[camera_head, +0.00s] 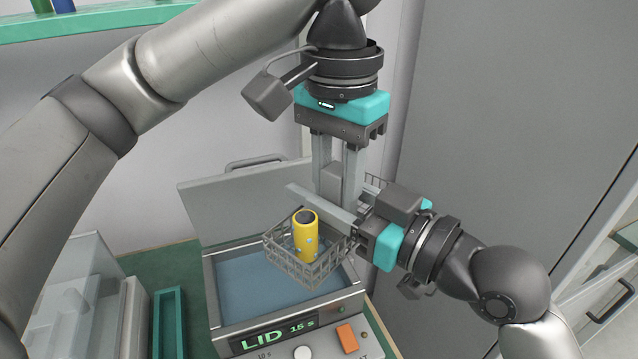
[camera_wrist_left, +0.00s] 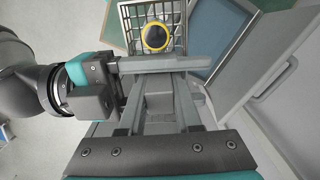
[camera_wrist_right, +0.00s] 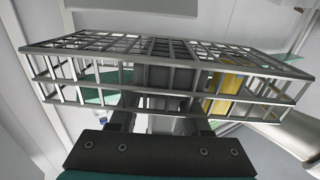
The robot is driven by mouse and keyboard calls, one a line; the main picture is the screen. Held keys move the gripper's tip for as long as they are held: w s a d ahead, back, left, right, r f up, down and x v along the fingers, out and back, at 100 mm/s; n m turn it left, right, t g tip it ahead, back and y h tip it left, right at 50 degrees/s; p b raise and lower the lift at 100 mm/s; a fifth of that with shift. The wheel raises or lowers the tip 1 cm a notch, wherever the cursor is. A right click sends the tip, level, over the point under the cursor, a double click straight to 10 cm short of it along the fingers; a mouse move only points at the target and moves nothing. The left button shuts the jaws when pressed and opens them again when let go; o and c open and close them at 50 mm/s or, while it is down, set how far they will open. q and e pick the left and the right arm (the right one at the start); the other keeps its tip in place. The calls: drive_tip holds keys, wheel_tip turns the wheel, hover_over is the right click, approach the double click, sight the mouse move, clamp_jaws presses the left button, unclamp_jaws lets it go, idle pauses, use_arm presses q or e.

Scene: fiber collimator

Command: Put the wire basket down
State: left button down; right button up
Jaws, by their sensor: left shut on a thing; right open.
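The wire basket (camera_head: 295,268) is a grey mesh tray with a yellow cylinder (camera_head: 306,238) standing in it. It hangs over the open tank (camera_head: 235,290) of the cleaner, apart from the blue liquid as far as I can tell. My left gripper (camera_head: 340,200) points down behind the basket and is shut on it, with the grip partly hidden by the right gripper. The basket also shows in the left wrist view (camera_wrist_left: 129,14). My right gripper (camera_head: 322,208) reaches in from the right, open, beside the basket; the right wrist view shows the mesh (camera_wrist_right: 60,68) close across its fingers.
The cleaner's lid (camera_head: 235,200) stands raised behind the tank. Its front panel has a lit display (camera_head: 278,338), a knob (camera_head: 302,353) and an orange switch (camera_head: 347,337). A green tray (camera_head: 168,320) and a clear box (camera_head: 85,280) stand at the left.

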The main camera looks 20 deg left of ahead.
drive_tip(key=shift+a, duration=0.1)
drive_tip(key=shift+w, duration=0.15)
clamp_jaws()
idle(0.3)
use_arm(q)
drive_tip(key=c, duration=0.5)
unclamp_jaws()
drive_tip(key=shift+a, duration=0.1)
